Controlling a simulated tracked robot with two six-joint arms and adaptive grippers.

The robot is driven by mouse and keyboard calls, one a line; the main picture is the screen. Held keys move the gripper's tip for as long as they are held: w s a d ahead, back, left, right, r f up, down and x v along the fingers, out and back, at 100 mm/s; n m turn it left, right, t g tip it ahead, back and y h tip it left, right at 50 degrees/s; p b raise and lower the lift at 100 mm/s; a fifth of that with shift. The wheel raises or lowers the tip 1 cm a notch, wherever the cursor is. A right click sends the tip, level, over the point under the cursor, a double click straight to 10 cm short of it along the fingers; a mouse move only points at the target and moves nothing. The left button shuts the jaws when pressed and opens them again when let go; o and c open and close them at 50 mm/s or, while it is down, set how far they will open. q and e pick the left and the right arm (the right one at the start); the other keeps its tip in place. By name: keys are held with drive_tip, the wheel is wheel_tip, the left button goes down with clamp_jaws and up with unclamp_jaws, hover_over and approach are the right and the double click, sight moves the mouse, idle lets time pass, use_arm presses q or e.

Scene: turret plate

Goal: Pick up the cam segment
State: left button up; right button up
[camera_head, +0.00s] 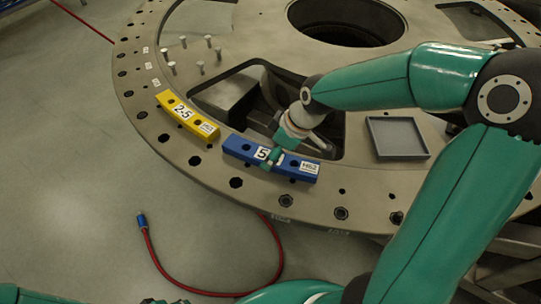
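A blue cam segment (239,149) with white labels lies on the turret plate near its front rim. A yellow cam segment (187,116) labelled 2-5 lies to its left on the same rim. My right gripper (271,161) comes in from the right and is at the middle of the blue segment, its green fingers over the segment and partly covering its number label. Whether the fingers press on the segment cannot be told. The blue segment appears to rest on the plate. My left gripper is not in view.
The round metal turret plate (365,205) has bolt holes, large cutouts and a central opening (345,38). Several upright pins (200,67) stand at its left. A shallow grey tray (397,137) sits right of the segments. A red hose (160,268) lies on the floor in front.

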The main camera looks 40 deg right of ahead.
drive_tip(key=shift+x, duration=1.1)
drive_tip(key=shift+w, duration=0.1)
drive_tip(key=c, duration=1.6)
